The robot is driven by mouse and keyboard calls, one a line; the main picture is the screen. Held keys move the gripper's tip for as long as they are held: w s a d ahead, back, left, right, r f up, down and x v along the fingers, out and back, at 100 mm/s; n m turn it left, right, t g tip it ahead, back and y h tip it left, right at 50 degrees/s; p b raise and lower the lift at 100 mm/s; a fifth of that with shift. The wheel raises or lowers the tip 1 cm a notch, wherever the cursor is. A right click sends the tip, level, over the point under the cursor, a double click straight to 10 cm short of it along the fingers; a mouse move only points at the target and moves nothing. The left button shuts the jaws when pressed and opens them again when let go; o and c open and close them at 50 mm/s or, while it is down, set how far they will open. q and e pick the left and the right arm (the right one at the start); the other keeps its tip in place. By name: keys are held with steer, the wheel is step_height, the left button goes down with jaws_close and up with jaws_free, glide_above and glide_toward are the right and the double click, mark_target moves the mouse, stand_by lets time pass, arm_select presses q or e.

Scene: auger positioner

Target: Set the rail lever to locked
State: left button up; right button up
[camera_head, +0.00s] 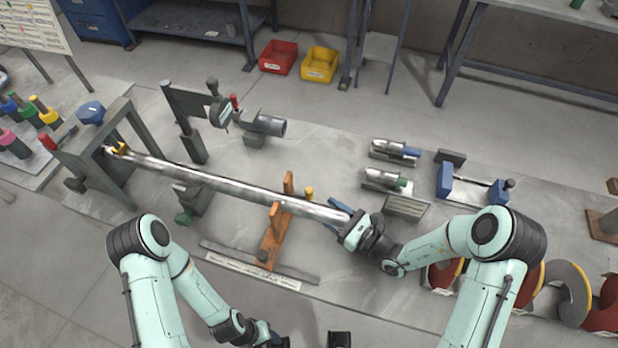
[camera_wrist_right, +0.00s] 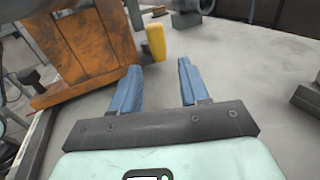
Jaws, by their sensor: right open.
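A small yellow handle (camera_head: 309,193), which looks like the rail lever, stands beside an orange support (camera_head: 274,240) on the rail. In the right wrist view the yellow handle (camera_wrist_right: 156,42) is upright, beyond the fingertips and between their lines, nearer the left finger. The orange support (camera_wrist_right: 85,50) is on the left there. My right gripper (camera_head: 336,213) is open and empty, apart from the handle; its blue fingers also show in the wrist view (camera_wrist_right: 158,72). My left gripper (camera_head: 279,341) is low at the picture's bottom, partly cut off; its jaws are unclear. Lock markings are not readable.
A long metal tube (camera_head: 225,184) runs from a grey frame (camera_head: 95,150) across the orange support, close to my right gripper. A labelled strip (camera_head: 255,271) lies along the table's front. Metal parts with blue and green ends stand right of centre.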

mark_target(309, 197)
steer(key=shift+w+a+r, duration=0.1)
steer(key=shift+w+a, duration=0.25)
steer(key=shift+a, duration=0.1)
steer(key=shift+p+x, duration=0.35)
steer(key=shift+x, duration=2.8)
jaws_close()
